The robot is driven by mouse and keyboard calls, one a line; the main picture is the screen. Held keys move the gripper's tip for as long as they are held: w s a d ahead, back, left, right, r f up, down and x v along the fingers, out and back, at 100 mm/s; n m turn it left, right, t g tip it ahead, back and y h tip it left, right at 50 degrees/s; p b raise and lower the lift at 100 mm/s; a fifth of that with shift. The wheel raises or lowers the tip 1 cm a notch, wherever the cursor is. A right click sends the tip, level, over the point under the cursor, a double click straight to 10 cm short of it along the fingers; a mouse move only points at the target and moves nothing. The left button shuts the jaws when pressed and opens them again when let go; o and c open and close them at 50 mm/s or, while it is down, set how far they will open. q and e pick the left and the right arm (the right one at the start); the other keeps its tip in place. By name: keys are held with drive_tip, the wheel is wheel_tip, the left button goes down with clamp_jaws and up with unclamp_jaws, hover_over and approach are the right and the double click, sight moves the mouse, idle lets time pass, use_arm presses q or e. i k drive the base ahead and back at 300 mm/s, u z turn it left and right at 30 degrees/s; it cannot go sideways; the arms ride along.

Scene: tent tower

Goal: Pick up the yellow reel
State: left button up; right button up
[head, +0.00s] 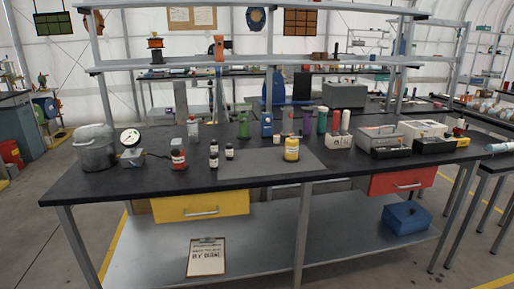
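I cannot make out a thing that is clearly a yellow reel. A small orange, spool-shaped thing (155,43) stands on the upper shelf at the left, on top of a dark block; it is too small to tell whether it is a reel. The plainest yellow thing on the bench is an upright bottle (291,149) with a pale label, on a grey mat (235,165). Neither of my grippers is in view.
The black bench (110,181) holds a metal pot (94,148), a gauge (131,139), several bottles and open grey boxes (380,138). A yellow drawer (200,206) and a red drawer (402,180) hang below. The bench's front strip is mostly clear.

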sight(291, 155)
drive_tip(key=u, duration=0.55)
drive_tip(key=i, duration=0.8)
drive_tip(key=u, duration=0.25)
